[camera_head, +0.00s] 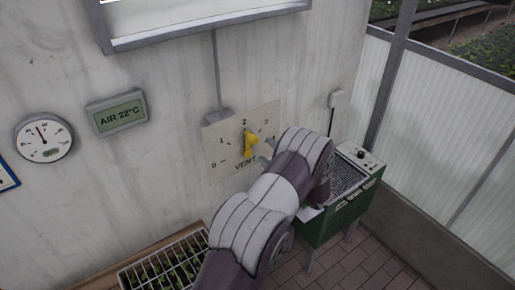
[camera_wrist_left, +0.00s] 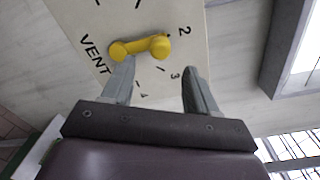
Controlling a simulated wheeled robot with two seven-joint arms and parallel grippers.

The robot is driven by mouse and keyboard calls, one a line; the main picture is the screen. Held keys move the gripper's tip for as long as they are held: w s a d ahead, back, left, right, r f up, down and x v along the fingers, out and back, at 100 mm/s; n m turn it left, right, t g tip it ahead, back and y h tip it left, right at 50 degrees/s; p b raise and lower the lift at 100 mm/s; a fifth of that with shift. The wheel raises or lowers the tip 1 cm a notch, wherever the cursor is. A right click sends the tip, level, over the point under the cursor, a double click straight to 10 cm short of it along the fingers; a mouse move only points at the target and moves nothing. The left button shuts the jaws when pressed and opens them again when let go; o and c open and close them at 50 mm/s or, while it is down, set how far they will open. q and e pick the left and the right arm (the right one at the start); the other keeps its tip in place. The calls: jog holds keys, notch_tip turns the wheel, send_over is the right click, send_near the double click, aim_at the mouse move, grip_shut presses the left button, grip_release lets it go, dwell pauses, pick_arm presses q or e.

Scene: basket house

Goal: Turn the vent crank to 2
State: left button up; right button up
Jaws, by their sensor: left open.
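The yellow vent crank (camera_head: 249,145) sits on a beige dial plate (camera_head: 216,143) on the wall, marked 0 to 4 above the word VENT. In the head view the crank stands nearly upright below the 2. In the left wrist view the crank (camera_wrist_left: 140,47) has its outer knob on the side of the 2 and 3, close to the 2; its exact mark I cannot tell. My left gripper (camera_wrist_left: 158,66) is open beside the crank, with one fingertip close to the crank's bar; contact is unclear. It partly shows in the head view (camera_head: 266,159). My right gripper is out of view.
A green machine (camera_head: 340,205) stands right of my left arm. A white rack of seedlings (camera_head: 165,262) is at the bottom. A round gauge (camera_head: 43,137) and an AIR 22°C display (camera_head: 118,113) hang on the wall to the left. A window frame (camera_head: 200,30) is above.

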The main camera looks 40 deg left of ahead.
pick_arm(q)
jog(key=v, duration=0.4)
jog(key=shift+d+b, duration=0.2)
jog(key=shift+b, duration=0.15)
